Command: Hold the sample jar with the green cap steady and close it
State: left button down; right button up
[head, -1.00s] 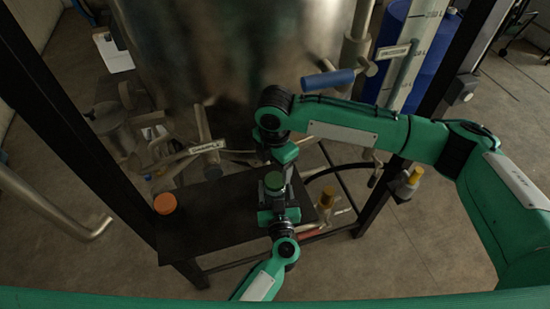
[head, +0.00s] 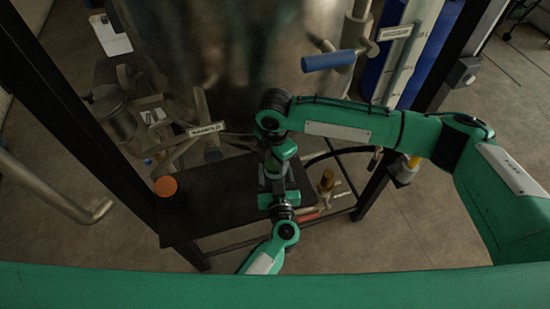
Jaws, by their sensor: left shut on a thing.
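The sample jar with the green cap is hidden from the head view, between my two grippers over the dark shelf (head: 215,208). My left gripper (head: 277,194) comes up from the bottom of the picture and is shut on the jar from the near side. My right gripper (head: 274,172) reaches in from the right and points down from above, where the green cap stands. Its fingers are hidden, so I cannot tell whether it grips the cap.
A jar with an orange cap (head: 166,187) stands at the shelf's left end. A large metal tank (head: 220,60) rises behind the shelf. Dark frame posts flank the shelf, whose left half is mostly clear.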

jog(key=shift+m, duration=0.9)
jog(key=o, duration=1.1)
jog(key=shift+o, duration=0.2)
jog(key=shift+r, duration=0.15)
notch_tip(320, 180, up, 7)
jog(key=shift+r, duration=0.1)
pick_arm(q)
jog(key=shift+c, duration=1.6)
grip_release()
